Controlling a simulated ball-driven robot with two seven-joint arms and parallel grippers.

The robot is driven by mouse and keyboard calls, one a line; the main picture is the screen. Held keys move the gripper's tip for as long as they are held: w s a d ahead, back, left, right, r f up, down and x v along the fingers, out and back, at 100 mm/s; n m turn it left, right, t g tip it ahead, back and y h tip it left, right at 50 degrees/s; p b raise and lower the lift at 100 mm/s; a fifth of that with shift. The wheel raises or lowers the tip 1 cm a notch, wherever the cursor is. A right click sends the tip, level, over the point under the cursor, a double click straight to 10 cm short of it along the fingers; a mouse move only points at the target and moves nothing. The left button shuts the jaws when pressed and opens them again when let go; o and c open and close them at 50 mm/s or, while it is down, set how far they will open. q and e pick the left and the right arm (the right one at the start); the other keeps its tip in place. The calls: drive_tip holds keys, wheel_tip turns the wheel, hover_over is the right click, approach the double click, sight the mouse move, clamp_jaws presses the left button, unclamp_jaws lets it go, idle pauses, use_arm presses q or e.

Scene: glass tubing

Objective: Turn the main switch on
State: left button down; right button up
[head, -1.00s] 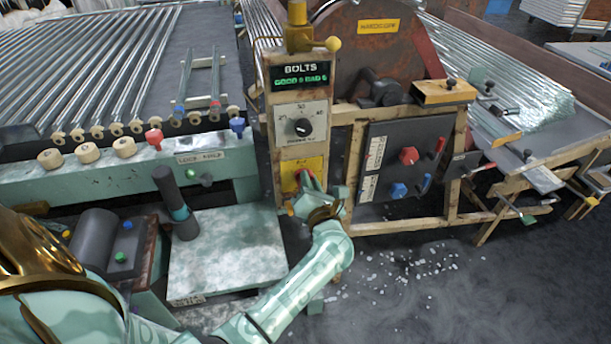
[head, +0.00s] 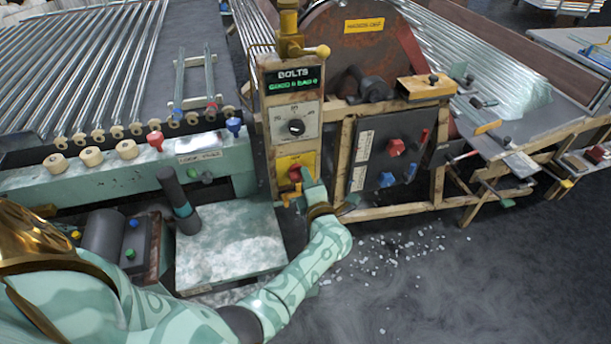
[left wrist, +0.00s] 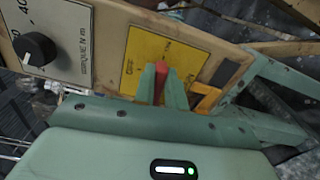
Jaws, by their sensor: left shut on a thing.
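The main switch is a red handle (head: 294,173) on a yellow plate (head: 283,163) low on the wooden control post. My left gripper (head: 297,186) reaches the plate from the lower right. In the left wrist view its two green fingers (left wrist: 162,88) are shut on the red handle (left wrist: 160,76), one on each side. The yellow plate (left wrist: 143,48) shows behind the handle there, with small dark markings. They are too blurred to read the switch position surely. My right gripper is in neither view.
Above the switch are a black torque dial (head: 296,127) and a lit BOLTS display (head: 293,80). To the right is a dark panel (head: 376,150) with red and blue knobs. A pale table (head: 230,243) stands at lower left. White fragments (head: 385,255) litter the floor.

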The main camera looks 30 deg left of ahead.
use_arm(q)
drive_tip(key=shift+d+f+m, duration=0.1)
drive_tip(key=shift+m, duration=0.4)
drive_tip(key=shift+f, duration=0.1)
drive_tip(key=c, duration=1.4)
unclamp_jaws()
drive_tip(key=shift+c, duration=0.2)
